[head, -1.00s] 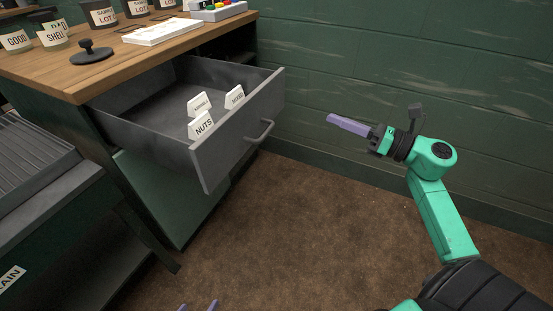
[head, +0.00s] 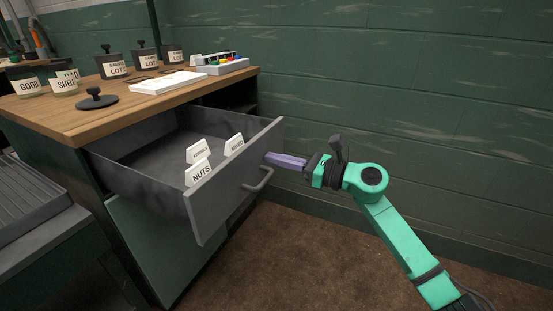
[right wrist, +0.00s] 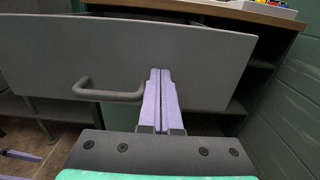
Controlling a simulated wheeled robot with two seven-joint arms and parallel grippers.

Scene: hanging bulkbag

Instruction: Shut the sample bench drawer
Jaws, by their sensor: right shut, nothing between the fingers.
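The sample bench drawer (head: 232,185) is grey and pulled well out of the wooden-topped bench (head: 150,97). Its front panel also fills much of the right wrist view (right wrist: 215,60), with a bar handle (right wrist: 105,95) left of my fingers. My right gripper (head: 268,158) is shut and empty, its purple fingertips at the drawer front, above the handle (head: 262,180). I cannot tell whether they touch the panel. My left gripper (right wrist: 20,165) shows only at the lower left edge of the right wrist view, its two purple fingers apart; it is outside the head view.
Labelled jars (head: 112,66), a black knobbed disc (head: 96,99) and a tray of coloured pieces (head: 223,64) are on the benchtop. A green wall (head: 420,90) closes the right side. A ridged grey tray (head: 30,205) stands at left.

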